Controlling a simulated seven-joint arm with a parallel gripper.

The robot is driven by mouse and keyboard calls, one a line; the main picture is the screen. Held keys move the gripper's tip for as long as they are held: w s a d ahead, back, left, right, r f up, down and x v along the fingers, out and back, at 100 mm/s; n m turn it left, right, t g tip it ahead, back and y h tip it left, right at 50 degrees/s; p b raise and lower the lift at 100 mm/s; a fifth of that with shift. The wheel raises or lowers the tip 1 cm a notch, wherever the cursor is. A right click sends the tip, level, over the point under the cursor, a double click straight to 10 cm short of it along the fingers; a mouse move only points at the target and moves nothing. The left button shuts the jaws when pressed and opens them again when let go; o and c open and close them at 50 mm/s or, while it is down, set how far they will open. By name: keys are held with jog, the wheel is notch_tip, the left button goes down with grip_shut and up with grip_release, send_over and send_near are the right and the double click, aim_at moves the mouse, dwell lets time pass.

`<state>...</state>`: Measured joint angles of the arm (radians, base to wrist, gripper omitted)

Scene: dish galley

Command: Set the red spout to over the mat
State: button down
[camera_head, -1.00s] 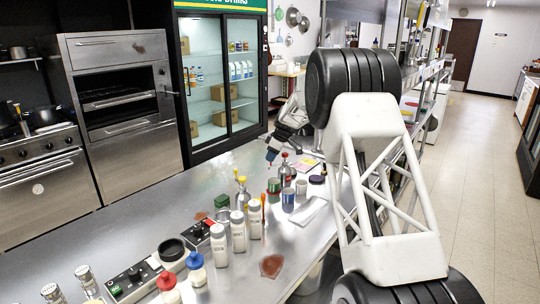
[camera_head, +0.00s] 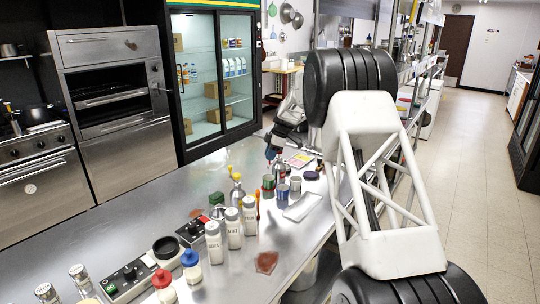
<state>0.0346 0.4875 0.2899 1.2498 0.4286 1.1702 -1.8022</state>
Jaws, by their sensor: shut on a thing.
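The bottle with the red spout (camera_head: 281,170) stands on the steel counter, a dark bottle in the middle of the head view. My gripper (camera_head: 272,153) is at its top, shut on it, and the fingers hide the red spout itself. I cannot tell whether the bottle's base touches the counter. A flat yellow and pink sheet (camera_head: 300,159) lies just behind and right of the bottle. A flat white piece (camera_head: 303,207) lies in front of it near the counter's right edge. I cannot tell for sure which of these is the mat.
Red and blue-grey cans (camera_head: 283,192) and a dark purple lid (camera_head: 311,176) stand close by. A yellow-spouted bottle (camera_head: 237,190), white shakers (camera_head: 234,228) and a control box (camera_head: 131,277) stand nearer. A reddish patch (camera_head: 267,262) lies in front. The counter (camera_head: 115,228) is clear at left.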

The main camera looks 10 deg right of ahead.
jog(key=c, duration=1.1)
grip_release()
jog(key=shift+d+r, duration=0.1)
jog(key=shift+r, duration=0.05)
jog(key=shift+v, duration=3.8)
